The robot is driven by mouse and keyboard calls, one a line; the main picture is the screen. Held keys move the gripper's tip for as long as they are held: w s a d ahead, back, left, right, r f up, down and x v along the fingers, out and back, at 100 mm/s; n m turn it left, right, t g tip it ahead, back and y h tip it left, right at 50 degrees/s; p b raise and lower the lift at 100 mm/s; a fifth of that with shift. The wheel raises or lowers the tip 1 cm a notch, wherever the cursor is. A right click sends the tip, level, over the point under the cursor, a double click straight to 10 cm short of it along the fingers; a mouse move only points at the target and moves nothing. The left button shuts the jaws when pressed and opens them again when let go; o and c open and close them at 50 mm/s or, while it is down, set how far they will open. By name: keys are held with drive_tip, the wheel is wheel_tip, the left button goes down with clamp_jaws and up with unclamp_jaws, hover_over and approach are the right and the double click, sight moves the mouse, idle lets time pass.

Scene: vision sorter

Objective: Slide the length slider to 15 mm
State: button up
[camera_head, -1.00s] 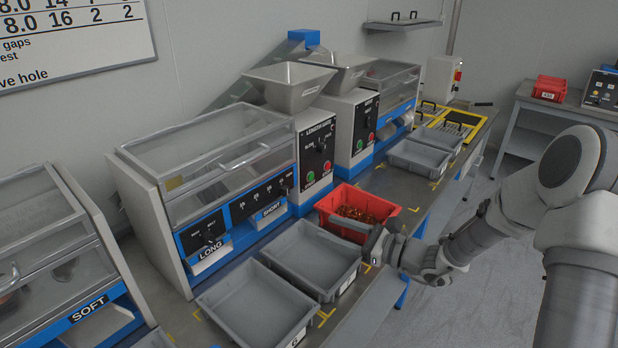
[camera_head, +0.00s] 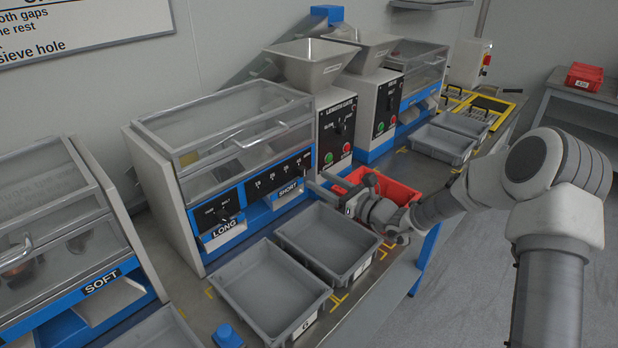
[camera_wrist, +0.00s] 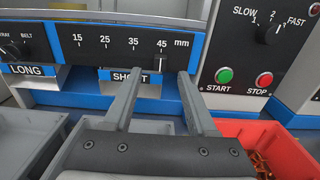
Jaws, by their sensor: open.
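The length slider scale (camera_wrist: 120,44) is a black strip marked 15, 25, 35 and 45 mm from left to right in the wrist view. Its small slider knob (camera_wrist: 160,64) sits under the 45 mark. The slider strip (camera_head: 275,177) also shows in the head view, on the front of the clear-lidded machine. My gripper (camera_wrist: 158,74) is open and empty, pointing at the strip. In the wrist view its fingertips lie on either side of the knob; whether they reach its depth I cannot tell. My gripper also shows in the head view (camera_head: 330,192).
A red bin (camera_head: 402,192) with copper-coloured pieces stands just right of my gripper. Grey trays (camera_head: 335,240) sit below the machine front. Green START (camera_wrist: 224,76) and red STOP (camera_wrist: 264,79) buttons are on the panel to the right. SHORT and LONG chutes are under the strip.

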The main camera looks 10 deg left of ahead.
sight(305, 172)
drive_tip(key=x, duration=0.5)
clamp_jaws()
drive_tip(key=shift+d, duration=0.1)
idle(1.3)
